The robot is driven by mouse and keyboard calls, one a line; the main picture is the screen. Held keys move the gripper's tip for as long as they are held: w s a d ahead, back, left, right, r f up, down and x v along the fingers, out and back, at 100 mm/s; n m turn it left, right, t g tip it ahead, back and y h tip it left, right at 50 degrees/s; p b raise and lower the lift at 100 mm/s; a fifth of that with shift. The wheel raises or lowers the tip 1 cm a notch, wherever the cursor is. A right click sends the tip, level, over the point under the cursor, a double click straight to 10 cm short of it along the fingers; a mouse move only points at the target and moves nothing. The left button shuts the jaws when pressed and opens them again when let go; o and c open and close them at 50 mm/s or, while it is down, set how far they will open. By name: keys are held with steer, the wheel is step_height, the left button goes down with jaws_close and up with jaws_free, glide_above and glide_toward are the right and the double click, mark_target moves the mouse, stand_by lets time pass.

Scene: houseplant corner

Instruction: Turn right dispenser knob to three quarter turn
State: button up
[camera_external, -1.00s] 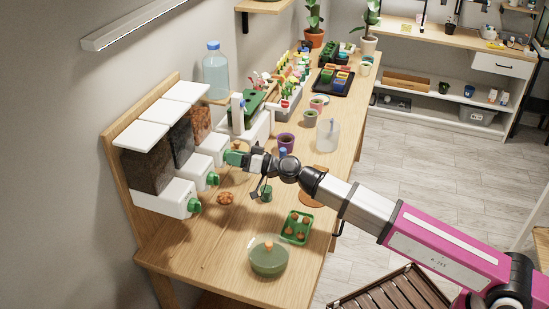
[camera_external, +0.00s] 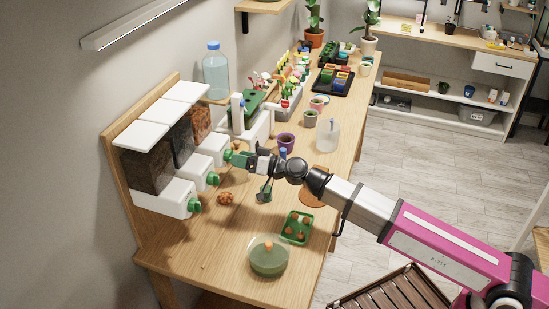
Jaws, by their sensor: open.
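The wall dispenser (camera_external: 157,199) has three white-lidded bins in a row, each with a green knob on its front. The right dispenser knob (camera_external: 228,155) is on the farthest bin, beside the reddish-brown fill. My gripper (camera_external: 238,160) is open just in front of this knob, with its green fingers close to it. I cannot tell whether the fingers touch the knob, and its turn angle is too small to read. The middle knob (camera_external: 213,179) and the near knob (camera_external: 194,205) stand free to the left.
A small dark green pot (camera_external: 265,193) stands beneath my wrist. A purple pot (camera_external: 286,142) stands behind my wrist.

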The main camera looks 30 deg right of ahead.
steer(key=v, duration=0.8)
steer(key=shift+s+d, duration=0.3)
steer(key=shift+d, duration=0.05)
